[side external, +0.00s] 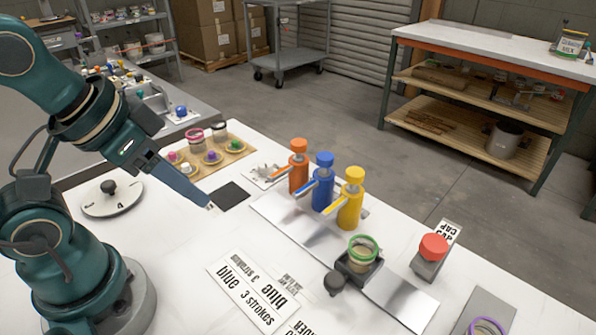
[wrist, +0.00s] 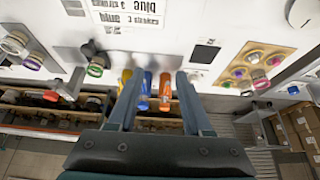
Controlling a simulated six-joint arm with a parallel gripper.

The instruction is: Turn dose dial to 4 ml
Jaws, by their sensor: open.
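The dose dial (side external: 112,198) is a white disc with a black knob and dark markings, at the left of the white table beside my arm. Its markings are too small to read surely. In the wrist view part of the dial (wrist: 303,13) shows at the top right edge. My gripper (side external: 210,206) is in the air over the table near a black square pad, to the right of the dial and apart from it. In the wrist view my gripper (wrist: 159,75) has its two fingers spread with nothing held between them.
Orange (side external: 298,167), blue (side external: 324,180) and yellow (side external: 350,200) pump bottles stand right of my gripper. A green-rimmed jar (side external: 364,250) sits in a dark holder. A wooden tray (side external: 233,165) of small pots lies behind. A blue-strokes card (side external: 245,292) lies in front.

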